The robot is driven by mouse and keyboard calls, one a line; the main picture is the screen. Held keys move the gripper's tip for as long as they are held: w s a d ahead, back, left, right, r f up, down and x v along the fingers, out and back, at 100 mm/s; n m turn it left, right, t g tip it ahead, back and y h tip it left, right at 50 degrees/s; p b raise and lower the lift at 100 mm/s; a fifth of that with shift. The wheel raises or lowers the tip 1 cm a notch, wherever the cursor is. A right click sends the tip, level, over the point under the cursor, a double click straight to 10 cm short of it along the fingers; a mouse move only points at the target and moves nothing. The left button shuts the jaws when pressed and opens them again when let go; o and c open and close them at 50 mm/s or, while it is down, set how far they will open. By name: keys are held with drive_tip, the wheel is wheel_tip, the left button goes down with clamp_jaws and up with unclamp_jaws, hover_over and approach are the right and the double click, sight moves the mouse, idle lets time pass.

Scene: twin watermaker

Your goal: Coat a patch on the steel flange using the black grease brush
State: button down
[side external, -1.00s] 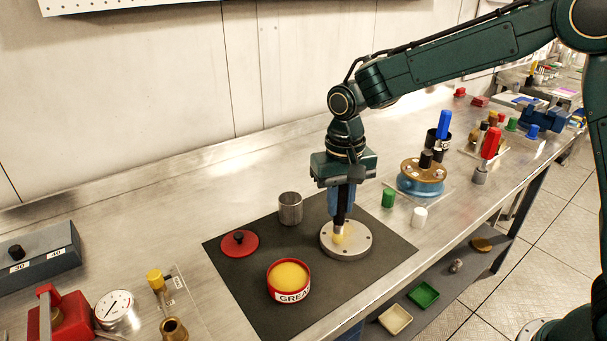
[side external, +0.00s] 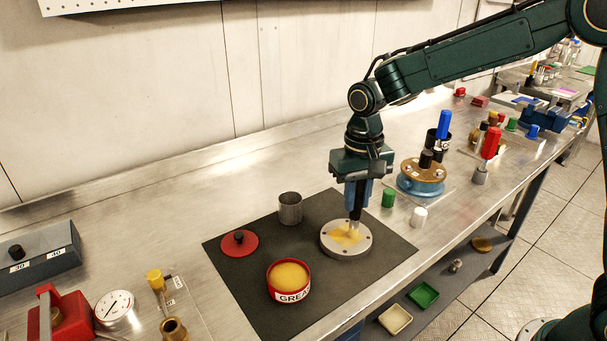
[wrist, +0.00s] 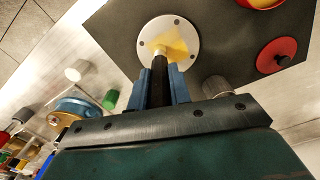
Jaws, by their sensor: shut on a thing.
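The steel flange (side external: 337,248) lies flat on the dark mat, with a yellow grease patch (side external: 346,233) on its top face. My gripper (side external: 357,199) is upright above the flange, shut on the black grease brush (side external: 355,213). The brush points down and its tip is at the right part of the patch; I cannot tell for sure whether it touches. In the wrist view the brush (wrist: 159,78) runs between the blue fingers (wrist: 160,92) to a pale tip at the flange (wrist: 185,28), beside the yellow smear. The red grease tin (side external: 289,294) stands open with yellow grease (side external: 289,275) inside.
A red lid (side external: 239,244) lies on the mat (side external: 250,305) left of the flange. A metal cup (side external: 290,208) stands at the mat's back edge. Green (side external: 388,197) and white (side external: 419,216) caps and a blue-based fixture (side external: 421,184) stand to the right.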

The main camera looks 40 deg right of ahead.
drive_tip(key=shift+a, duration=2.4)
wheel_tip(320, 180, up, 8)
